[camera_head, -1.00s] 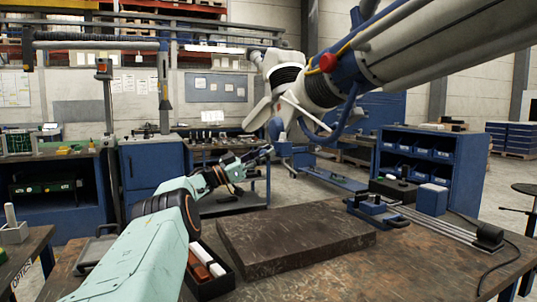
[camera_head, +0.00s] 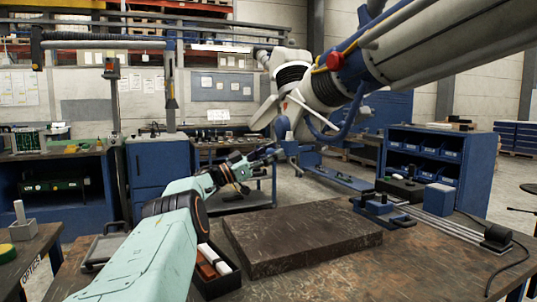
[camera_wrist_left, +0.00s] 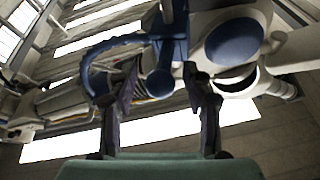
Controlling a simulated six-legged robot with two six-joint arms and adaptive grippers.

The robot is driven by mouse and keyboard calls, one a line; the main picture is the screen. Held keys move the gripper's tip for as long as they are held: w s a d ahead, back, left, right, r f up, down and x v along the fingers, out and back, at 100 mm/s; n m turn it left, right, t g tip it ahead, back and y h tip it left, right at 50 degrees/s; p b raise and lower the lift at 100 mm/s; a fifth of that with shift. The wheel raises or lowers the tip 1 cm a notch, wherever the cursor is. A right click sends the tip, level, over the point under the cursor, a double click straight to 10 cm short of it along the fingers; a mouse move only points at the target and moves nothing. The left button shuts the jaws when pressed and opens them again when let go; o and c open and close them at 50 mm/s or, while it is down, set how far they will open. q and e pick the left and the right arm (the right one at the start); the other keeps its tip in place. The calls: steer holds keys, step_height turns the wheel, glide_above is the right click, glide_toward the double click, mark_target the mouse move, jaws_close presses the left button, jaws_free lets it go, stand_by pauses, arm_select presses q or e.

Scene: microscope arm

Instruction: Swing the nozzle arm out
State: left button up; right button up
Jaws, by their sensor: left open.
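The nozzle arm (camera_head: 430,55) is a large white and grey tube with blue parts and a red knob, coming in from the upper right in the head view. Its white head (camera_head: 292,88) ends in a dark blue tip (camera_head: 282,127). My left gripper (camera_head: 270,155) is just below that tip, with its fingers apart. In the left wrist view, the two dark fingers (camera_wrist_left: 165,100) stand on either side of a round blue knob (camera_wrist_left: 160,83) on the nozzle arm. I cannot tell whether they touch it. My right gripper is out of view.
A workbench in front holds a dark slab (camera_head: 300,238), a box of red and white bars (camera_head: 215,268), and a blue fixture (camera_head: 382,212) on rails. A blue bin cabinet (camera_head: 440,160) stands behind at right. Open air surrounds the gripper's sides.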

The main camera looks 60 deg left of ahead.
arm_select(q)
steer(key=v, duration=1.2)
stand_by(0.4)
stand_by(0.4)
